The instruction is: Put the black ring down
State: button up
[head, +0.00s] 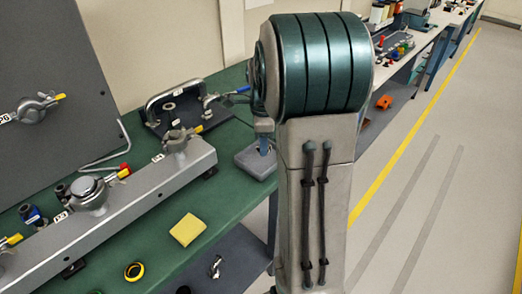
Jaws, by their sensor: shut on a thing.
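I cannot make out the black ring for certain. A small black round thing (183,290) shows at the bottom edge of the head view, cut off by the frame. A black and yellow ring-shaped thing (134,271) lies on the green bench top, left of it. My arm stands large in the middle of the view and covers part of the bench.
A long grey rail (140,205) with clamped fittings runs along the green bench (165,262). A yellow pad (187,229) lies in front. A black tray with a handle (172,107) and a grey block (256,162) stand behind. Open floor (440,190) lies right.

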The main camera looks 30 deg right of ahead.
aim_at(262, 160)
jog(key=shift+w+f, duration=0.15)
jog(key=shift+w, duration=0.1)
jog(key=shift+a+f, duration=0.1)
jog(key=shift+f, duration=1.9)
jog(key=shift+f, duration=0.1)
jog(key=shift+f, duration=0.15)
jog(key=o, duration=0.9)
jog(key=shift+o, duration=0.2)
